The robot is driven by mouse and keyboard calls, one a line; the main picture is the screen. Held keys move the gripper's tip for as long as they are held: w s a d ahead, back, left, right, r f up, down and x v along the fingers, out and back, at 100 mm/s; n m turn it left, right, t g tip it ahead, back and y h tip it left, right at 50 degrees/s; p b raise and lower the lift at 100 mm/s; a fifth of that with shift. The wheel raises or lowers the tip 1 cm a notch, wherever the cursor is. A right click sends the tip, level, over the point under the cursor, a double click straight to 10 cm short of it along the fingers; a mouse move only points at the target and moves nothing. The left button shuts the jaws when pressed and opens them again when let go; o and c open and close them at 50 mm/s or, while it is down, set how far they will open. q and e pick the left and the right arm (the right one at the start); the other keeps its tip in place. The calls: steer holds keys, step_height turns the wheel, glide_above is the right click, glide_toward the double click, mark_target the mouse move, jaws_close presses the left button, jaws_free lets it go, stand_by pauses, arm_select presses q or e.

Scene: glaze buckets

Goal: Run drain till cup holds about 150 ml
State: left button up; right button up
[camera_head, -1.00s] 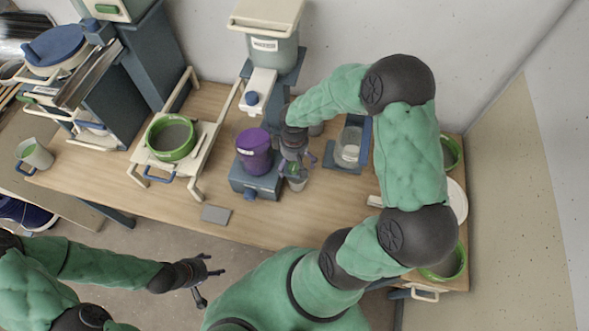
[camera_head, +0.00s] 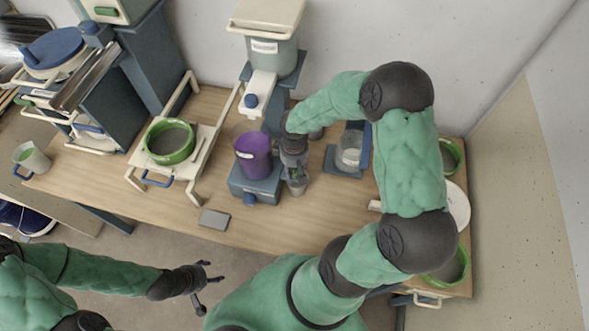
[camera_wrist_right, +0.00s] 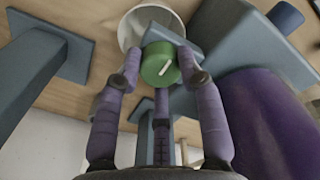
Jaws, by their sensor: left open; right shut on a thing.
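The purple-filled bucket (camera_head: 253,160) stands on a blue-grey stand (camera_head: 256,186); its wall above the purple looks see-through. My right gripper (camera_head: 296,176) is beside the bucket's right side. In the right wrist view its fingers are shut around a green knob (camera_wrist_right: 158,66) with a white line, on a blue-grey block. A pale-rimmed cup (camera_wrist_right: 130,30) is beyond the knob, partly hidden by it. The cup (camera_head: 297,188) also shows below the gripper in the head view. I cannot read its level. My left gripper (camera_head: 205,288) is open and empty off the table's front edge.
A clear container (camera_head: 350,150) stands on a blue base to the right. A lidded bucket (camera_head: 270,45) stands high behind the purple one. A green-rimmed bowl (camera_head: 169,142) sits on a cream rack to the left. A small grey plate (camera_head: 214,219) lies near the front edge.

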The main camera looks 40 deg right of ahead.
steer(key=n+p, duration=0.1)
steer(key=n, duration=0.1)
steer(key=shift+n, duration=0.8)
steer(key=shift+p, duration=0.35)
steer(key=shift+s+r+n+p, duration=0.1)
steer(key=shift+n+p, duration=0.6)
steer(key=shift+n, duration=0.5)
steer(key=n+p, duration=0.2)
steer(key=n, duration=0.2)
steer(key=shift+f+n, duration=0.2)
steer(key=shift+n, duration=0.2)
stand_by(4.6)
